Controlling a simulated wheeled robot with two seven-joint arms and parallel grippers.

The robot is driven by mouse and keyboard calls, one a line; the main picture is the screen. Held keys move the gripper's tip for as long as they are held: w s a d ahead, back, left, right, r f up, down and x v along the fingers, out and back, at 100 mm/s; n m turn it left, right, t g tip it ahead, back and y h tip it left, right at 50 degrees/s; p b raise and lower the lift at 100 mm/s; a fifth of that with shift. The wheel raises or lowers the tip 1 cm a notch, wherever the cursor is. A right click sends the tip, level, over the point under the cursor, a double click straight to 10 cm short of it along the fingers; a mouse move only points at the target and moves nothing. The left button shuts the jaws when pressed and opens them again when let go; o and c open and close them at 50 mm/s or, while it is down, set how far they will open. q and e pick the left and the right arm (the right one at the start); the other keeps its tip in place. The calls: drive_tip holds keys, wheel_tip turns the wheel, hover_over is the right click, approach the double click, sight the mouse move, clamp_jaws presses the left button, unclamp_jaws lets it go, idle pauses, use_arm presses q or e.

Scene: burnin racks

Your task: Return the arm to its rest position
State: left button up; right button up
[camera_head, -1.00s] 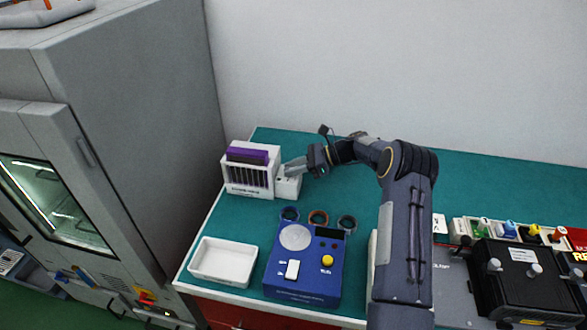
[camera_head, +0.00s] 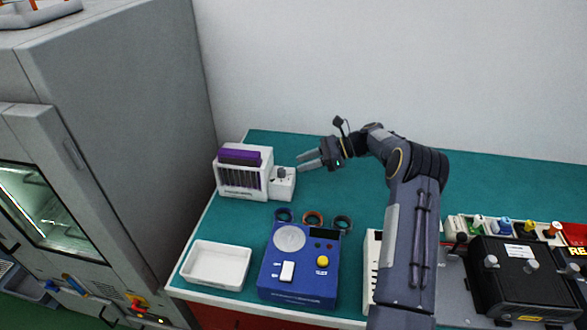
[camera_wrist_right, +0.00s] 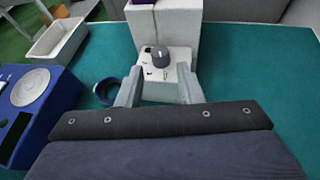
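My right gripper (camera_head: 308,160) is in the head view, above the green table (camera_head: 460,185), to the right of the white box with a dark knob (camera_head: 283,184). Its two fingers are apart with nothing between them. In the right wrist view the open fingers (camera_wrist_right: 158,88) point toward the white box, and the dark grey knob (camera_wrist_right: 160,56) shows beyond them. My right arm reaches in from the bottom of the head view. My left gripper is in neither view.
A white rack with purple boards (camera_head: 243,185) adjoins the knob box. A white tray (camera_head: 216,265), a blue device (camera_head: 300,280) and several dark rings stand near the front. A black device (camera_head: 520,275) is at right. A tall grey cabinet (camera_head: 110,130) stands left. The back of the table is clear.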

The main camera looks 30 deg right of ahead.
drive_tip(key=shift+s+d+r, duration=0.25)
drive_tip(key=shift+d+r, duration=0.05)
drive_tip(key=shift+d, duration=0.25)
drive_tip(key=s+a+r+n+g+h, duration=0.1)
drive_tip(key=s+a+r+n+h, duration=0.1)
drive_tip(key=s+a+r+n, duration=0.45)
drive_tip(key=s+a+r+n+g+h, duration=0.1)
drive_tip(key=s+a+r+n+h, duration=0.1)
drive_tip(key=s+a+r+n, duration=0.45)
drive_tip(key=s+a+f+n+h, duration=0.1)
drive_tip(key=s+f+n, duration=0.1)
drive_tip(key=s, duration=0.6)
drive_tip(key=s+a+f+n+t+h, duration=0.1)
drive_tip(key=s+n, duration=0.3)
drive_tip(key=s, duration=0.4)
drive_tip(key=s+a+f+n+t+h, duration=0.1)
drive_tip(key=s+a+f+n+h, duration=0.1)
drive_tip(key=s, duration=0.6)
drive_tip(key=shift+s+a+f+n+h, duration=0.35)
drive_tip(key=shift+a+f+n, duration=0.1)
drive_tip(key=shift+f, duration=0.1)
